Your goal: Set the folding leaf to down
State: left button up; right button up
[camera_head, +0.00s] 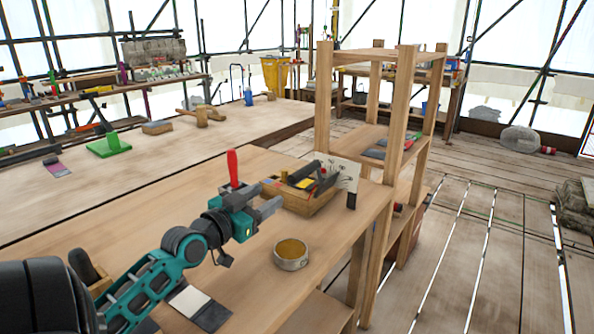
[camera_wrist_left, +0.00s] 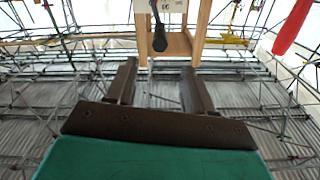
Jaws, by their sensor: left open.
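My left gripper (camera_head: 272,203) is open and empty above the foreground wooden bench (camera_head: 205,290), beside a wooden tool box (camera_head: 305,203). Its two dark fingers also show apart in the left wrist view (camera_wrist_left: 158,70), with nothing between them. I cannot tell for sure which part is the folding leaf. A wooden panel (camera_head: 322,312) shows below the bench's front edge, partly cut off, but I cannot tell whether it is hinged. My right gripper is not in view.
A round tin (camera_head: 291,254) stands on the bench right of my gripper. A red handle (camera_head: 232,165) stands upright just behind it. A tall wooden frame (camera_head: 402,115) rises at the bench's right end. Plank floor (camera_head: 470,270) lies mostly clear at right.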

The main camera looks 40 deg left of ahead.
aim_at(298, 176)
pick_arm(q)
jog(key=w, duration=0.4)
jog(key=w+a, duration=0.1)
jog(key=w, duration=0.7)
jog(key=shift+w+a, duration=0.2)
jog(key=shift+w, duration=0.2)
grip_shut()
dwell(0.4)
